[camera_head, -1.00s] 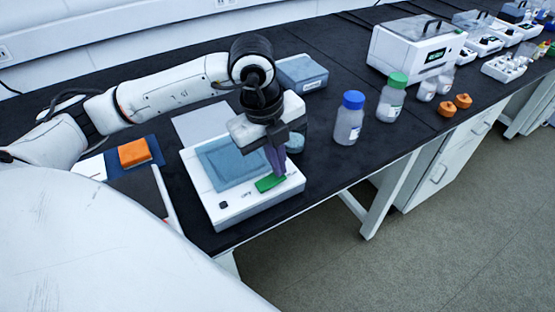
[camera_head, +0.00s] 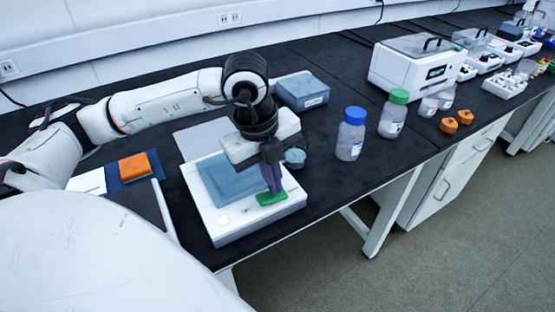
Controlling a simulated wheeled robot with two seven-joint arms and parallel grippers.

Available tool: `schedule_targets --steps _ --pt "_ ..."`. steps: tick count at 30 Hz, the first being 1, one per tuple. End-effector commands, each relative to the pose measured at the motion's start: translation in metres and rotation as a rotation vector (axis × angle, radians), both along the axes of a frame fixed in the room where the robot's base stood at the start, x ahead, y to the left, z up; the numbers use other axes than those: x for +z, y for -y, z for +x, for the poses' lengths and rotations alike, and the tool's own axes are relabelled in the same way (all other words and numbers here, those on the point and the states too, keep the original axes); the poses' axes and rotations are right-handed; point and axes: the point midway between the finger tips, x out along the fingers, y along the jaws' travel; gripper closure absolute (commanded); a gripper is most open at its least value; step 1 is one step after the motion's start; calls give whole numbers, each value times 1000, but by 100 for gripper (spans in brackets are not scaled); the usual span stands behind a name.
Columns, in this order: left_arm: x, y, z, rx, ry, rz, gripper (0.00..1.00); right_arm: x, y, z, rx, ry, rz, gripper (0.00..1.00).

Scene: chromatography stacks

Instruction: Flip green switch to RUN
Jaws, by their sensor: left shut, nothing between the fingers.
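The white device (camera_head: 237,232) with a blue-grey top panel (camera_head: 222,180) sits near the front edge of the black bench. The green switch (camera_head: 271,198) is on its front right part. My left gripper (camera_head: 273,192) points down with its fingers shut and empty, right at the green switch; the fingertips seem to touch it, but hide part of it. A small light square (camera_head: 223,220) shows on the device's front left. Any lettering by the switch is too small to read. My right gripper is not in view.
A blue-capped bottle (camera_head: 350,135) and a green-capped bottle (camera_head: 394,114) stand to the right of the device. A grey-blue box (camera_head: 303,91) is behind it. An orange block (camera_head: 135,167) lies at left. The bench front edge is close.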

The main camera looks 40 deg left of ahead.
Motion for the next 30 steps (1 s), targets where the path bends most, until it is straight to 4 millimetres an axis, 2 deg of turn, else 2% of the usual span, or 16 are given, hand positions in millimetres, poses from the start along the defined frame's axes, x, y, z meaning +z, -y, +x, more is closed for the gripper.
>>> schedule_targets --steps 7,11,17,18,21,27,30 --pt "1 0 0 0 0 0 100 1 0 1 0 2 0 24" --pt "11 0 1 1 2 -1 100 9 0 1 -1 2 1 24" --pt "51 1 4 5 3 -1 100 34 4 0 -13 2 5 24" --pt "55 2 7 4 7 -4 100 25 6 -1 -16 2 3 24" --pt "78 3 11 4 7 -3 100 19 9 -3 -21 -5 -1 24" --pt "117 5 17 5 4 -3 100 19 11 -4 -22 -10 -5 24" --pt "129 6 19 5 3 -2 100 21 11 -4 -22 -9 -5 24"
